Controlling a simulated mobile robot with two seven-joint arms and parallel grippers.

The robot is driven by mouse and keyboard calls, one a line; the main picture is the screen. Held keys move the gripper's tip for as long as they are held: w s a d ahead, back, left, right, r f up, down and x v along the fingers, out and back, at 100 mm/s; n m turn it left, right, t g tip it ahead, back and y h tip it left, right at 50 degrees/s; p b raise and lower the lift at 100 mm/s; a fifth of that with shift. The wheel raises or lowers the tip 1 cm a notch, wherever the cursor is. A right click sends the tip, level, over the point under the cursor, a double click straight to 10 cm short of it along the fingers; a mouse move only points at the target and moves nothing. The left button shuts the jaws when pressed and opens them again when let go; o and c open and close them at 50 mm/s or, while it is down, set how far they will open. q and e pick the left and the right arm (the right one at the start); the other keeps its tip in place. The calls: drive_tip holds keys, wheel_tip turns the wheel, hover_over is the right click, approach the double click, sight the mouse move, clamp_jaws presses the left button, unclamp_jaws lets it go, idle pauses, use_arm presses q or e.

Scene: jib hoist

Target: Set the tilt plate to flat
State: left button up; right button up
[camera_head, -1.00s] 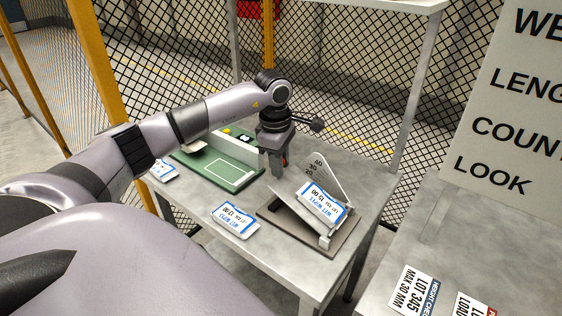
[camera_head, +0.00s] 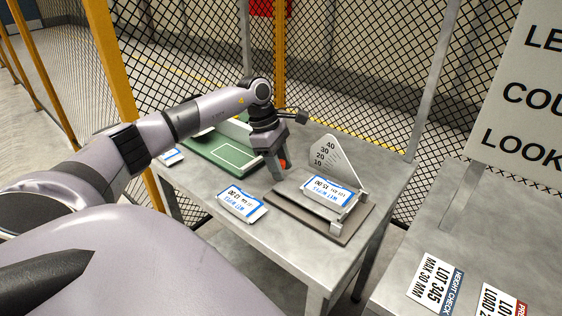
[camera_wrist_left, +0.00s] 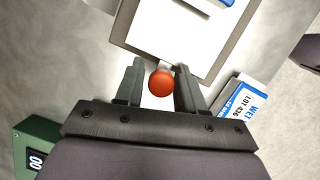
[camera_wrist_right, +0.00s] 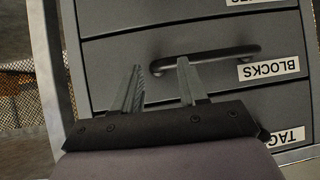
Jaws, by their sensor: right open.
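The tilt plate (camera_head: 309,199), with a white and blue card (camera_head: 330,190) on it, lies low over its grey base (camera_head: 346,236), close to flat; a small remaining tilt cannot be ruled out. The upright angle scale (camera_head: 333,154) stands behind it, with marks from 10 to 40 showing. A red knob (camera_wrist_left: 161,83) sits at the plate's edge. My right gripper (camera_wrist_right: 160,72) is open and empty, in front of a grey drawer labelled BLOCKS (camera_wrist_right: 190,68).
A green board (camera_head: 222,155) lies behind my left wrist. A loose label card (camera_head: 241,203) lies on the metal table, left of the base. A second table (camera_head: 410,225) with lot cards is at the right. Wire mesh fencing stands behind.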

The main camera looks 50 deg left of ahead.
use_arm(q)
drive_tip(key=shift+o, duration=0.2)
drive_tip(key=v, duration=0.7)
drive_tip(key=shift+a+r, duration=0.1)
idle(0.5)
